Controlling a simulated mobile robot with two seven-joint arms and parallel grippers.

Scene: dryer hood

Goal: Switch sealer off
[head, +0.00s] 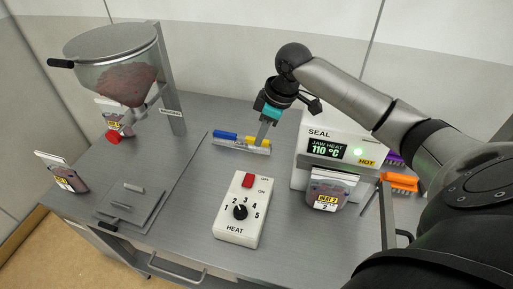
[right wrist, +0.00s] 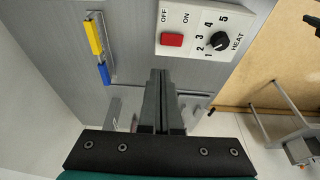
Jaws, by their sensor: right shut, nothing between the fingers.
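The white control box (head: 239,212) lies on the steel table, with a red switch (head: 248,180) marked OFF and ON and a black HEAT dial (head: 240,211). In the right wrist view the red switch (right wrist: 172,40) is just beyond my fingertips. I cannot tell which way the switch is tilted. The sealer (head: 335,150) behind the box shows JAW HEAT 110 °C, a lit green light and a HOT label. My right gripper (head: 265,143) is shut and empty, pointing down behind the box, apart from the switch. My left gripper is not in view.
A tray with blue and yellow pieces (head: 228,136) is close to my right gripper. A filled pouch (head: 327,190) stands before the sealer, with orange and purple brushes (head: 398,183) to its right. A hopper (head: 120,70) stands at the left.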

